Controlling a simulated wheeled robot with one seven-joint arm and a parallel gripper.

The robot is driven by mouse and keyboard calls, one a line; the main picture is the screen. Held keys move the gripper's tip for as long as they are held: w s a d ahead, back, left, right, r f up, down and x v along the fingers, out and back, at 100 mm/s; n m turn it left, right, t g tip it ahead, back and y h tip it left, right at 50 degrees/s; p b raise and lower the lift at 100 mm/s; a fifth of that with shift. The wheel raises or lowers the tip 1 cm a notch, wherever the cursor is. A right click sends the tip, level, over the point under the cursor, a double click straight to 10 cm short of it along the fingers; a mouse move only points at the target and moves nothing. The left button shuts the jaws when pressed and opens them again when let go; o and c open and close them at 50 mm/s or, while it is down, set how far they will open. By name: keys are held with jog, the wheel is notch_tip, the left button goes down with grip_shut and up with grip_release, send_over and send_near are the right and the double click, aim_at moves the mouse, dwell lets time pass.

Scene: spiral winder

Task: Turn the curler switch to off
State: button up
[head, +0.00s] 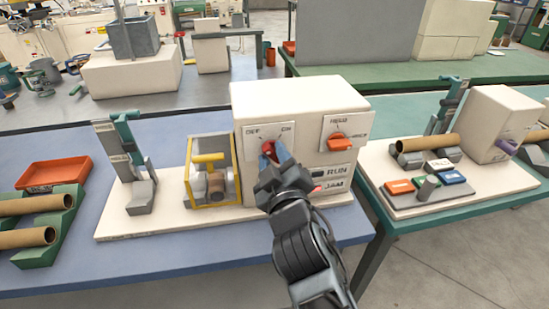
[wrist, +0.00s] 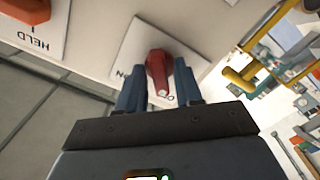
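The curler switch is a red knob (head: 268,147) on a white plate marked OFF at left and ON at right, on the front of a cream box (head: 300,95). In the wrist view the red knob (wrist: 159,70) sits between my two blue fingers, and its pale-tipped end points down toward a partly hidden label. My gripper (head: 273,153) is at the plate with its fingers apart, one on each side of the knob. In the wrist view my gripper (wrist: 160,90) shows narrow gaps beside the knob; firm contact cannot be made out.
An orange knob (head: 338,142) on a plate marked HELD is right of the switch. RUN and JAM labels (head: 334,184) are below it. A yellow-framed guard (head: 190,172) stands close at left. Cardboard tubes (head: 28,237) lie farther left.

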jog(key=shift+o, duration=0.5)
jog(key=shift+s, duration=0.1)
jog(key=shift+s+d+f, duration=0.15)
jog(key=shift+s, duration=0.15)
jog(key=b+v, duration=0.1)
jog(key=v, duration=0.6)
